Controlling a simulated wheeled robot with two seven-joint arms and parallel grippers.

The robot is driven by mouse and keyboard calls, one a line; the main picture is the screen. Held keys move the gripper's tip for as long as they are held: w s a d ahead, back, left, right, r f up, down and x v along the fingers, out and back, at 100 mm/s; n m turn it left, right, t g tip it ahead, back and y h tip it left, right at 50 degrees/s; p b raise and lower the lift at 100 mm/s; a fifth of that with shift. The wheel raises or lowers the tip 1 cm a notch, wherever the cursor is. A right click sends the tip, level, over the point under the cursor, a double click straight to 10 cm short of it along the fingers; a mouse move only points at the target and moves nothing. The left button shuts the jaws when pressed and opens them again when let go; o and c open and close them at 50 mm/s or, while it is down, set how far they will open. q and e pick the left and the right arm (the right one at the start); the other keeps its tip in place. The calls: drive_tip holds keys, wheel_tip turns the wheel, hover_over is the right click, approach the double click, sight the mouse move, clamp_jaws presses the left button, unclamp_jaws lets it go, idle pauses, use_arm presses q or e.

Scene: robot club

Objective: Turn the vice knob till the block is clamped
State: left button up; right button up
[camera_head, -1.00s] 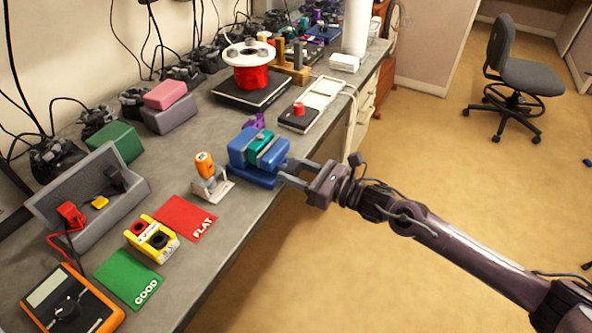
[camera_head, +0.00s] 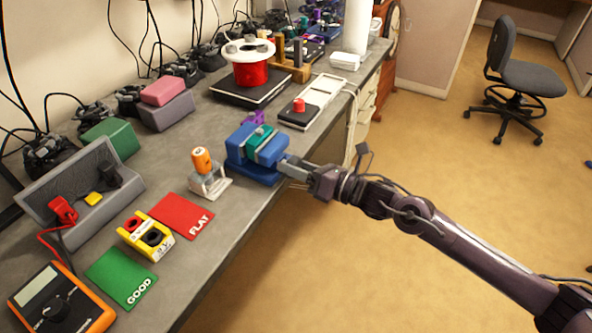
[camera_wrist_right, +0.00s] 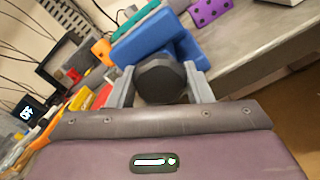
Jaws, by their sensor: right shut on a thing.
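The blue vice (camera_head: 236,153) stands at the front edge of the workbench. A teal block (camera_head: 262,143) sits between its jaws; I cannot tell whether both jaws press on it. The vice also shows in the right wrist view (camera_wrist_right: 148,42), with the teal block (camera_wrist_right: 133,20) behind its near jaw. The dark round knob (camera_wrist_right: 160,78) faces my right gripper. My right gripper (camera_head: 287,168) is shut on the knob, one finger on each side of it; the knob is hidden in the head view. My left gripper is not in view.
Open floor lies right of the bench.

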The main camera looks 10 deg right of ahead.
drive_tip(key=shift+m, duration=0.8)
drive_tip(key=o, duration=1)
drive_tip(key=shift+d+b, duration=0.15)
drive_tip(key=shift+b, duration=0.15)
drive_tip(key=shift+b+v, duration=0.8)
drive_tip(key=shift+v, duration=3)
